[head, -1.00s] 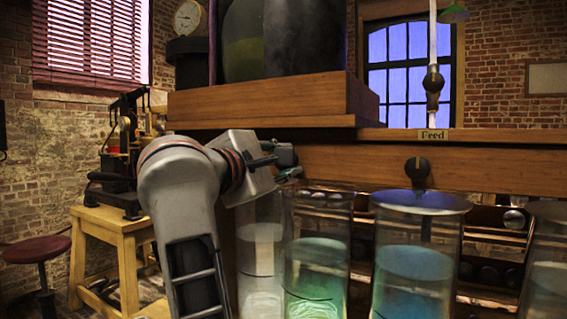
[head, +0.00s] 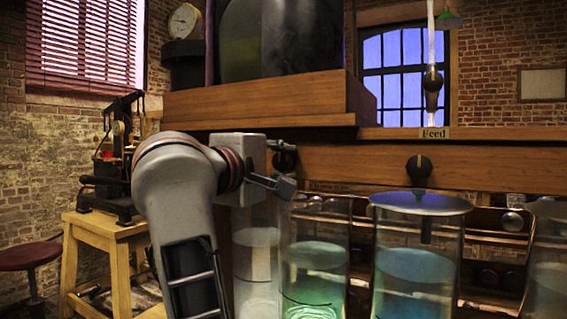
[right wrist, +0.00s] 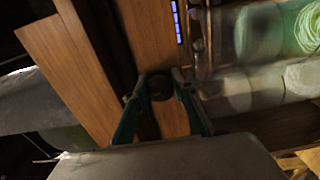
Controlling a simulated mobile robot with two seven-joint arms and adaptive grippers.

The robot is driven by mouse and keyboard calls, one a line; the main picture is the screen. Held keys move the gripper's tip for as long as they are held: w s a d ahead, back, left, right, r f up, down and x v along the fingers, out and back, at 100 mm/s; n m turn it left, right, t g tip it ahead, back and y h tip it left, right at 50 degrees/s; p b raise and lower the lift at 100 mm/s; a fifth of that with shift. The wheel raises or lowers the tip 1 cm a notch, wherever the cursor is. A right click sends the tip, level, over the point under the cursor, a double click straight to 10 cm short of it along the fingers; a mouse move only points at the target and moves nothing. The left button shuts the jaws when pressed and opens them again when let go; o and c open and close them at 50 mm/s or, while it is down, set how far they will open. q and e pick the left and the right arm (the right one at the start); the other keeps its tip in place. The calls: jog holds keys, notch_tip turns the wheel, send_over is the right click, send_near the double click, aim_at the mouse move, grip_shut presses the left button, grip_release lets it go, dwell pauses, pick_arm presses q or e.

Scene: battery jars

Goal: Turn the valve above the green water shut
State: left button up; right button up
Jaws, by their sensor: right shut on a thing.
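The green water (head: 314,285) stands in a clear glass jar at the lower middle of the head view. A dark round valve knob (head: 284,157) sits on the wooden rail, above and a little left of that jar in the picture. My right gripper (head: 281,167) is at this knob, its body covering part of the rail. In the right wrist view, the two fingers of my right gripper (right wrist: 160,98) are closed around the dark knob (right wrist: 160,86), one on each side. The knob's exact turn angle cannot be told. My left gripper is not in view.
A blue-water jar (head: 415,275) stands to the right, with another dark knob (head: 419,168) above it. A pale-water jar (head: 257,265) stands to the left, close under my gripper. A large dark tank (head: 300,40) rests on the wooden ledge (head: 260,103) above.

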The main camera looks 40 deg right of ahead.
jog(key=o, duration=1.1)
jog(key=shift+a, duration=0.1)
jog(key=v, duration=0.8)
jog(key=shift+w+a, duration=0.1)
